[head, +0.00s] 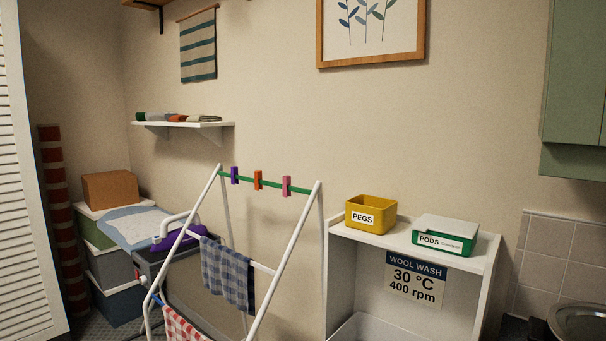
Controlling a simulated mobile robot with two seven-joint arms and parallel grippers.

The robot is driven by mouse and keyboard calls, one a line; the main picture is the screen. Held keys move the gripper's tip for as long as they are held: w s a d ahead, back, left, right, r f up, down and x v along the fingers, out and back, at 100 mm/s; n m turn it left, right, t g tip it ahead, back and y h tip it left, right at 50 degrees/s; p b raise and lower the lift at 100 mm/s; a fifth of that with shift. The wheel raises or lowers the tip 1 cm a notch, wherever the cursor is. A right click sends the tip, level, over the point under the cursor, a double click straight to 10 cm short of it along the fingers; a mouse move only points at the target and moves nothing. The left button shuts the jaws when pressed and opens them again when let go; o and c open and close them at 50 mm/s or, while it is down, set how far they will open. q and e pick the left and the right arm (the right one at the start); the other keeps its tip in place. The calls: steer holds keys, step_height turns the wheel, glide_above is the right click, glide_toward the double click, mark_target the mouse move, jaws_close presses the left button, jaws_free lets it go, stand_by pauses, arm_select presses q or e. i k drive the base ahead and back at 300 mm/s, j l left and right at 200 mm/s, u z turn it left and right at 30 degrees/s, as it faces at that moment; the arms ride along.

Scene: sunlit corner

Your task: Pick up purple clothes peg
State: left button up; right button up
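The purple clothes peg (235,175) is clipped upright on the green top rail (272,183) of a white drying rack (291,255), near the rail's left end. An orange peg (258,180) and a pink peg (287,186) are clipped on the same rail to its right, with gaps between them. Neither of my grippers shows in the head view.
A yellow PEGS box (367,214) and a green PODS box (443,235) stand on a white shelf unit (398,240) at right. Cloths hang lower on the rack. An iron (178,230) stands behind its left side. A wall shelf (184,124) is above left.

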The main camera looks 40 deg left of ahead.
mark_target(234, 169)
steer(key=j+z, duration=0.15)
steer(key=z, duration=0.25)
steer(key=k+z, duration=0.15)
steer(key=z, duration=0.25)
steer(key=k+j+z, duration=0.1)
steer(key=z, duration=0.3)
steer(key=k+j+z, duration=0.1)
steer(key=z, duration=0.3)
steer(key=k+j+z, duration=0.2)
steer(key=z, duration=0.15)
steer(key=k+j+z, duration=0.1)
steer(key=k+z, duration=0.45)
steer(key=z, duration=0.2)
steer(key=k+j+u, duration=0.15)
steer(key=k, duration=0.35)
steer(key=k+j+u, duration=0.15)
steer(key=k, duration=0.35)
steer(key=k+u, duration=0.35)
steer(key=k+j+u, duration=0.2)
steer(key=u, duration=0.15)
steer(key=k+j+u, duration=0.15)
steer(key=u, duration=0.15)
steer(key=k+j, duration=0.05)
